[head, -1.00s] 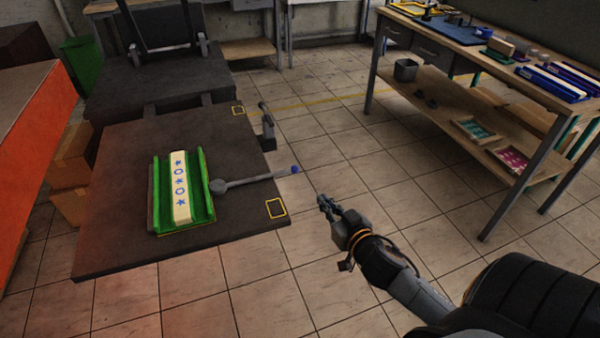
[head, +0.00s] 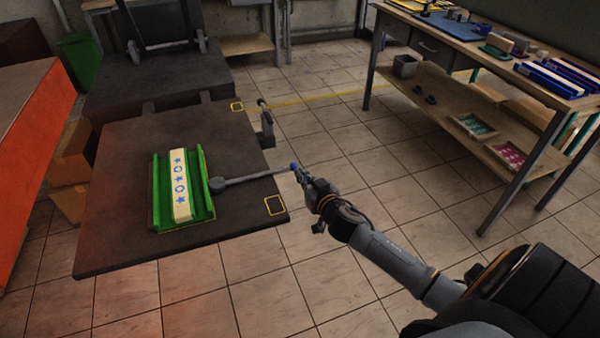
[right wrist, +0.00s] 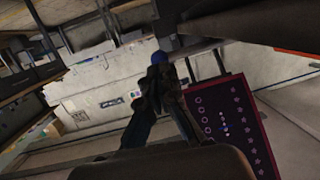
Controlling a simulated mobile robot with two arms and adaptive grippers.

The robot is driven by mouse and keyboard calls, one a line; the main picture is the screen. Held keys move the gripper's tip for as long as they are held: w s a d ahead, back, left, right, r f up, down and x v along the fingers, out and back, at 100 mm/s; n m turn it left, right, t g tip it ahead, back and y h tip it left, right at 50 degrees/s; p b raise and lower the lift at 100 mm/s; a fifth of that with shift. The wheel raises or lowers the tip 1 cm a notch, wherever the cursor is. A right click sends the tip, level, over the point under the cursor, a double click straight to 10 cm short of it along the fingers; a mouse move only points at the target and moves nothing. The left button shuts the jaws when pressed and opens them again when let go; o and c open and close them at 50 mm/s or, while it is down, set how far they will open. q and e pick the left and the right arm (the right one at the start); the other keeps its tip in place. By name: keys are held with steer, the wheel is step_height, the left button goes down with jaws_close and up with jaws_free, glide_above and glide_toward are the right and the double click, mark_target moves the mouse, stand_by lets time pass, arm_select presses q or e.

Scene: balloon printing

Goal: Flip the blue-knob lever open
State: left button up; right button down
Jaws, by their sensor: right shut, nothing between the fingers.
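The lever (head: 250,179) is a grey arm that runs from beside the green fixture out past the right edge of the dark plate. Its blue knob (head: 294,166) is at the right end, and it also shows in the right wrist view (right wrist: 160,57). My right gripper (head: 300,172) is shut, with its fingertips right at the knob. Nothing is between the fingers, and whether they touch the knob I cannot tell. The green fixture (head: 209,205) holds a cream block (head: 180,190) with blue star and ring marks. My left gripper is not in view.
The dark plate (head: 115,235) has yellow outlined marks near its right corners. A grey bracket (head: 267,128) stands at its right edge. A workbench (head: 470,50) with trays and tools is at the right. An orange surface (head: 35,120) is at the left. Tiled floor lies between.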

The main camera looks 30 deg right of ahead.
steer(key=shift+x, duration=0.85)
